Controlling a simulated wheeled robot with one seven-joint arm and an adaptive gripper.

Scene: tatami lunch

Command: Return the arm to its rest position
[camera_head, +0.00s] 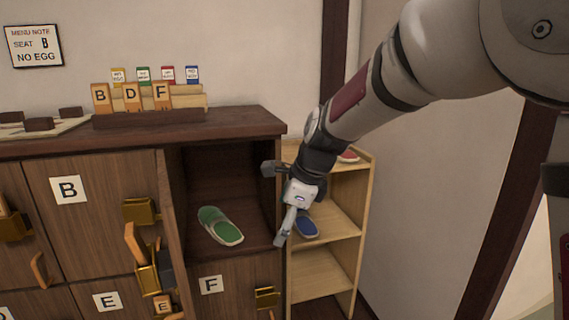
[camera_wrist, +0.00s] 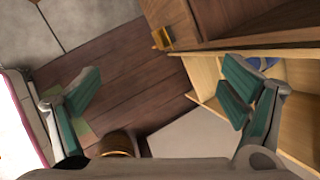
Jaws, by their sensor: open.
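My gripper (camera_head: 275,204) hangs in front of the right side of the dark cabinet (camera_head: 245,119), beside the light wooden shelf rack (camera_head: 325,257). Its two fingers are spread wide, one higher and one lower in the head view. In the wrist view my gripper (camera_wrist: 160,78) also shows spread fingers with teal pads and nothing between them. A green slipper (camera_head: 220,226) lies in the open cubby above door F, left of my gripper and apart from it. My arm reaches down from the upper right.
A blue slipper (camera_head: 306,228) sits on the rack behind my gripper, partly hidden. A red slipper (camera_head: 348,156) is higher up. Door B (camera_head: 98,205) has a brass latch (camera_head: 141,211). Wooden tags stand in a holder (camera_head: 150,117) on the cabinet. Wall space right of the rack is clear.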

